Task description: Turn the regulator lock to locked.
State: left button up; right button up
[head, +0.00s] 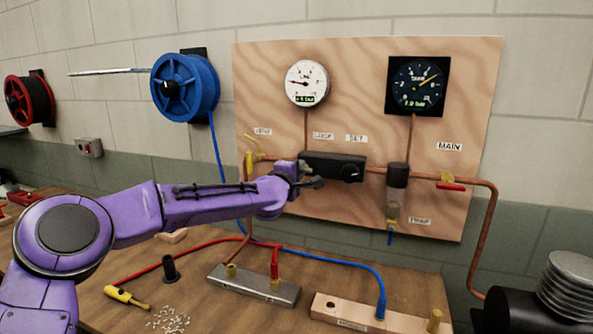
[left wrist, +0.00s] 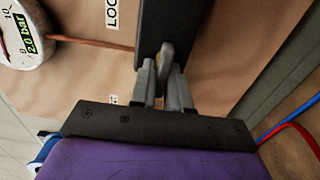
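The regulator (head: 335,166) is a dark block on the wooden panel, below the LOCK and SET labels. It also shows in the left wrist view (left wrist: 172,22) as a dark bar. My left gripper (head: 308,179) is at the left end of the regulator. In the left wrist view, the gripper's two grey fingers (left wrist: 163,75) stand close on both sides of a small brass-grey lock knob (left wrist: 166,55) and seem to be shut on it. The knob's turned position is hard to tell, as the fingers hide part of it. My right gripper is not in view.
A white gauge (head: 307,83) and a dark gauge (head: 417,85) sit above the regulator. A yellow vent valve (head: 252,150) is left, a red-handled main valve (head: 450,185) right.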

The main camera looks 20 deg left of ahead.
pick_arm(q)
jog(key=shift+o, duration=1.3)
jog(key=shift+s, duration=0.3)
jog(key=s+b, duration=0.3)
jog(key=s, duration=0.7)
jog(key=shift+a, duration=0.2)
